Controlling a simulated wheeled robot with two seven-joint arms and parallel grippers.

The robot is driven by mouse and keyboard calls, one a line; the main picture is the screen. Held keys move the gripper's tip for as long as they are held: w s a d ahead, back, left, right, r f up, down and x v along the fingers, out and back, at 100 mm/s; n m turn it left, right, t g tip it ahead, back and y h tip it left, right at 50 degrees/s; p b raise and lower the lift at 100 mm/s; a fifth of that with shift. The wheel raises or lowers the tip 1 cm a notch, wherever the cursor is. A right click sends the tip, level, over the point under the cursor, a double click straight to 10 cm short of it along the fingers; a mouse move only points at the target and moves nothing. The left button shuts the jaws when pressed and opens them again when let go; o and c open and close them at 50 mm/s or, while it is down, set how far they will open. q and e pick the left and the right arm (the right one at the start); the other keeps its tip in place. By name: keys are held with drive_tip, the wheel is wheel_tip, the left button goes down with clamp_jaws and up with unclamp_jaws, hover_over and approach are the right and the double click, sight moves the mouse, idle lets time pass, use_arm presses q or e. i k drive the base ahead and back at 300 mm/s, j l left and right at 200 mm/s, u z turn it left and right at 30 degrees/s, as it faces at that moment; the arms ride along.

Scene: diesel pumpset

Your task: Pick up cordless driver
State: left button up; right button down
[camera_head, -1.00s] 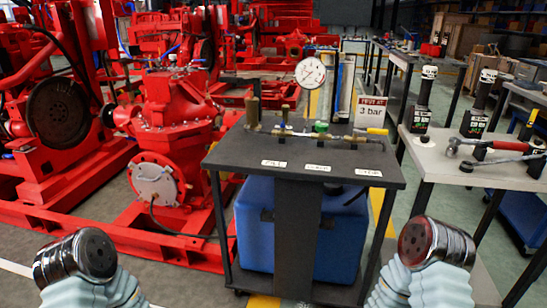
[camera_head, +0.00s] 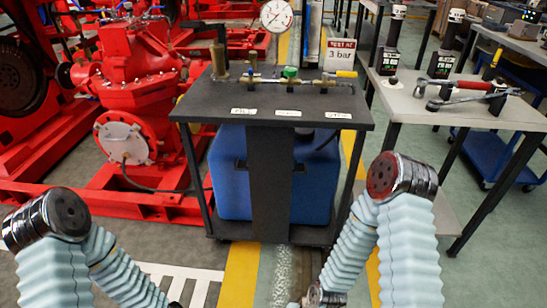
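Two upright black tools with block-like bases and green-marked labels stand at the back of the grey side table (camera_head: 415,103): one on the left (camera_head: 388,58) and one on the right (camera_head: 441,63). Either may be the cordless driver; I cannot tell for sure. Both stand apart from my arms. My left arm shows at the lower left and my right arm at the lower right, each with a metal joint and pale ribbed sleeves. Neither gripper's fingers are in view.
A hammer with a red handle (camera_head: 468,85) and a wrench lie on the side table. A dark test bench (camera_head: 270,105) with a gauge (camera_head: 277,16), valves and a blue tank (camera_head: 235,190) stands in the centre. Red pump machinery (camera_head: 130,70) fills the left. Floor between bench and side table is clear.

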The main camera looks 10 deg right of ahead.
sight(456, 17)
drive_tip(key=z, duration=1.4)
drive_tip(key=u, duration=1.7)
drive_tip(key=z, duration=1.7)
